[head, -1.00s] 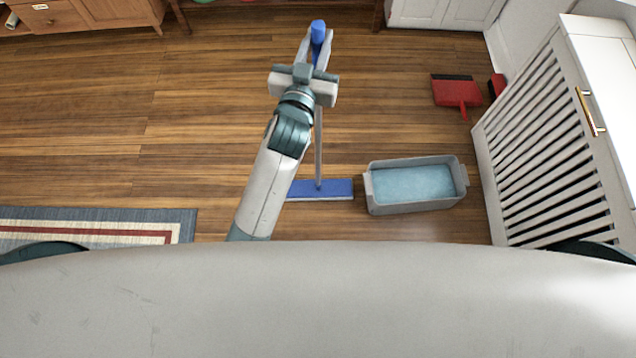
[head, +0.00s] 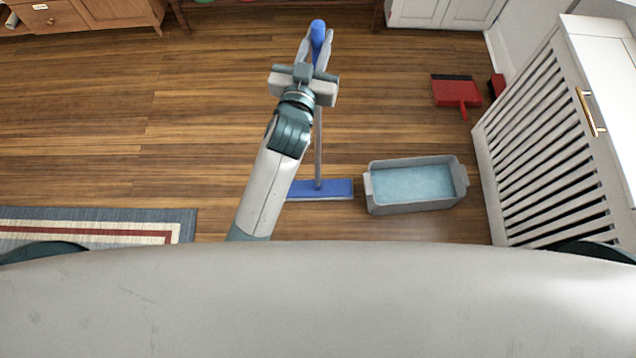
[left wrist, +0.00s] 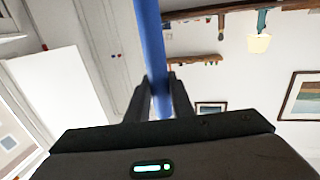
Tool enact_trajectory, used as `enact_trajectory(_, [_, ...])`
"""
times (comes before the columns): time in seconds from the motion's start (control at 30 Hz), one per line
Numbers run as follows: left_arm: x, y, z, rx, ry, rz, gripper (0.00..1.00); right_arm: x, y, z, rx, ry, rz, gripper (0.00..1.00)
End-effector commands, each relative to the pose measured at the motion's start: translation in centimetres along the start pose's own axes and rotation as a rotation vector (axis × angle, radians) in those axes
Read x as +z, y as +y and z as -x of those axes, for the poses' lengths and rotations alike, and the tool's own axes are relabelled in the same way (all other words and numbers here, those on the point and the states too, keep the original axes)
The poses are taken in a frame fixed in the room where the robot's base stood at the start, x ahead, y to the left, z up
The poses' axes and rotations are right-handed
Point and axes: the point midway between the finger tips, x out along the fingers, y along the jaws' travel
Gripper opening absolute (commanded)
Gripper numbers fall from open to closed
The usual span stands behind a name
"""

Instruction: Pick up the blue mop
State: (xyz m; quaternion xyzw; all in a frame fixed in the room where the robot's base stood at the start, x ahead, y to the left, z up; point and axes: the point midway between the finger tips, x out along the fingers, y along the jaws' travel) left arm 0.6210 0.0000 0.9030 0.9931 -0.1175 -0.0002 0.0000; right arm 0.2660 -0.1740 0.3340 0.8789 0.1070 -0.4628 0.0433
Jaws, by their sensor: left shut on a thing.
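The blue mop stands upright in the head view, with its blue handle grip (head: 318,30) at the top and its flat blue head (head: 322,189) low down at the floor. A grey pole joins the two, partly hidden by my gripper and wrist. My left gripper (head: 316,50) is shut on the blue handle grip. In the left wrist view the blue handle (left wrist: 152,50) passes between the two dark fingers (left wrist: 162,100). My right gripper is not in view.
A grey tub of water (head: 412,190) sits right of the mop head. A red dustpan (head: 457,93) and a white slatted cabinet (head: 545,140) are further right. A striped rug (head: 100,225) lies at the left. Wood floor is clear left of my arm.

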Motion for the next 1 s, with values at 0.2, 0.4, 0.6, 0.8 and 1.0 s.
enact_trajectory(0.2, [0.0,0.0,0.0,0.0,0.0,0.0,0.0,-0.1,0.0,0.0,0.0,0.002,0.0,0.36])
enact_trajectory(0.4, [-0.2,0.0,0.0,0.001,0.004,0.0,0.0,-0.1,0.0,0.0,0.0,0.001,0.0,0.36])
enact_trajectory(0.6, [-0.9,0.0,-0.1,0.001,0.006,0.0,0.0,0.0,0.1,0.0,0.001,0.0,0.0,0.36])
enact_trajectory(0.8, [-3.3,0.0,0.0,0.001,0.008,0.001,0.0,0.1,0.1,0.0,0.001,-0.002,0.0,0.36])
enact_trajectory(1.0, [-6.6,0.0,-0.1,0.0,0.009,0.001,0.0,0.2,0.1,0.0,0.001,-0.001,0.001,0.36])
